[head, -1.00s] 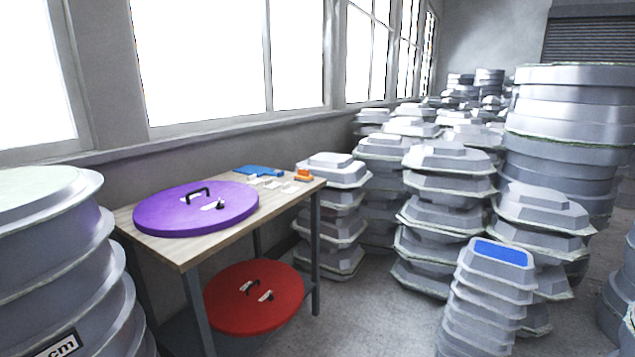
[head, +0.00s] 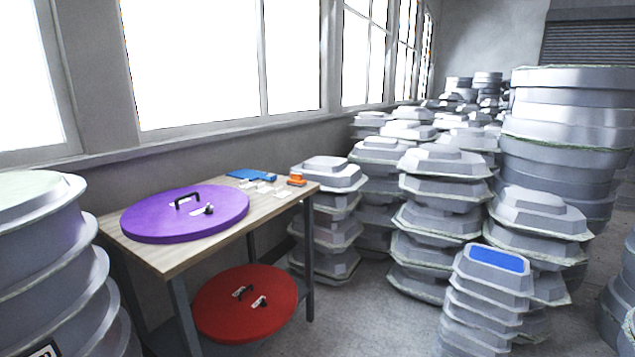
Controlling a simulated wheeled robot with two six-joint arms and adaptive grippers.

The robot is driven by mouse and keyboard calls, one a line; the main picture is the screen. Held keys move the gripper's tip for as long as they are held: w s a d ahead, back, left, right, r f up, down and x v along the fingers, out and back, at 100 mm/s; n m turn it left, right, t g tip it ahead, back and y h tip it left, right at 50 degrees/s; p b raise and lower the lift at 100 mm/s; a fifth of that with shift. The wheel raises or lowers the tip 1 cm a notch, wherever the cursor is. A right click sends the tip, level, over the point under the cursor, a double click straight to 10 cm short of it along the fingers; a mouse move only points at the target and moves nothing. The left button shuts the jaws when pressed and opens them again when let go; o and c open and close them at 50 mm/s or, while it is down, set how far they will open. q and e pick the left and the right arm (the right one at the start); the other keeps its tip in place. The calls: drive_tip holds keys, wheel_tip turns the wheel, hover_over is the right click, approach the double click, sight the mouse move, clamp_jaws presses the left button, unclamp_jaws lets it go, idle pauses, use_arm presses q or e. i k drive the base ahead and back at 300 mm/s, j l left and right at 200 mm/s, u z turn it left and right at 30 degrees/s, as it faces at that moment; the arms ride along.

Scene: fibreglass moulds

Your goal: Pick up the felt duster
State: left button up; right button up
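A small orange block-like object (head: 297,180) lies near the far right corner of a wooden-topped table (head: 190,255). It may be the felt duster, but it is too small to tell for sure. Several small white pieces (head: 262,187) lie beside it, and a flat blue item (head: 249,175) lies behind them. A large purple disc lid (head: 150,222) with a black handle covers the left part of the tabletop. Neither of my grippers is in view.
A red disc lid (head: 246,310) rests on the table's lower shelf. Stacked grey moulds (head: 328,215) stand just right of the table, and tall round moulds (head: 50,260) at the left. A stack with a blue top (head: 498,260) stands front right. Bare floor (head: 365,315) shows between.

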sight(296, 180)
drive_tip(key=u, duration=2.35)
drive_tip(key=z, duration=2.35)
drive_tip(key=i+l, duration=0.2)
drive_tip(key=i, duration=0.3)
drive_tip(key=i+l, duration=0.2)
drive_tip(key=i, duration=0.35)
drive_tip(key=i+l, duration=0.2)
drive_tip(key=i, duration=0.3)
drive_tip(key=i+l, duration=0.15)
drive_tip(key=i, duration=0.35)
drive_tip(key=i+l, duration=0.2)
drive_tip(key=i, duration=0.35)
drive_tip(key=u, duration=0.05)
